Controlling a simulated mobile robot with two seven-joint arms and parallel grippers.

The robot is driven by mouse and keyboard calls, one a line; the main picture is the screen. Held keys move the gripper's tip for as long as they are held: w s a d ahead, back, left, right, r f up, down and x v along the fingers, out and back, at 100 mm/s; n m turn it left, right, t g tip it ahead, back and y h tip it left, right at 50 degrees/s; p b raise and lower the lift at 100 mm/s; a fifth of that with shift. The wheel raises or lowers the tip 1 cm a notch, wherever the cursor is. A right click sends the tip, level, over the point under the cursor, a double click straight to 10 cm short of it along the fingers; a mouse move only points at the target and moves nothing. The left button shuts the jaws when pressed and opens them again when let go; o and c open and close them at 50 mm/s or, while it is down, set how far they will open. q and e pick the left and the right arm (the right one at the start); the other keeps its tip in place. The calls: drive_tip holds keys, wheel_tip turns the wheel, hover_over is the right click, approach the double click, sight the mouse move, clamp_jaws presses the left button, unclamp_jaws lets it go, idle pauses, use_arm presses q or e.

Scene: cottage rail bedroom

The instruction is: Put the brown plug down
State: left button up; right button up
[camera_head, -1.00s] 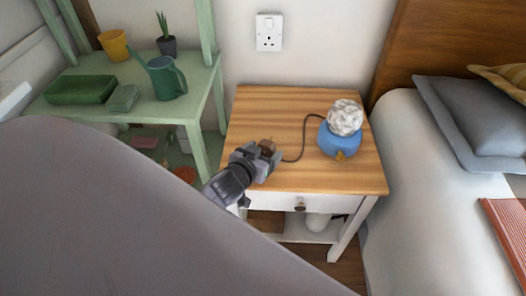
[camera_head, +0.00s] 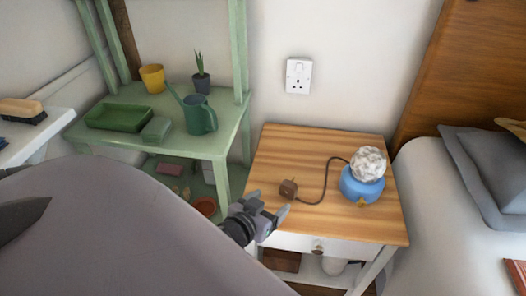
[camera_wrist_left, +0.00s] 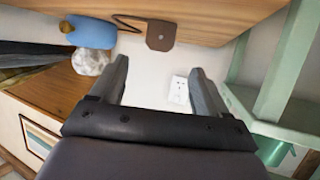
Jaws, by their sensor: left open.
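The brown plug (camera_head: 288,188) lies on the wooden top of the nightstand (camera_head: 330,147), near its left side. Its dark cord runs right to a blue lamp (camera_head: 362,184) with a white crumpled globe. My left gripper (camera_head: 270,203) is open and empty, just in front of and left of the plug, apart from it. In the left wrist view the plug (camera_wrist_left: 160,35) shows beyond the spread fingers (camera_wrist_left: 160,85), with nothing between them. My right gripper is not in view.
A white wall socket (camera_head: 299,76) is above the nightstand. A green shelf (camera_head: 226,140) with a watering can (camera_head: 200,115), pots and trays stands left. A bed (camera_head: 430,190) stands right. The nightstand top is clear behind the plug.

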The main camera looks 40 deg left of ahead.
use_arm(q)
drive_tip(key=s+d+f+m+g+h, duration=0.3)
drive_tip(key=s+d+f, duration=0.4)
drive_tip(key=s+d, duration=0.3)
drive_tip(key=shift+d+m+h, duration=0.2)
drive_tip(key=shift+m+h, duration=0.3)
drive_tip(key=shift+h, duration=0.4)
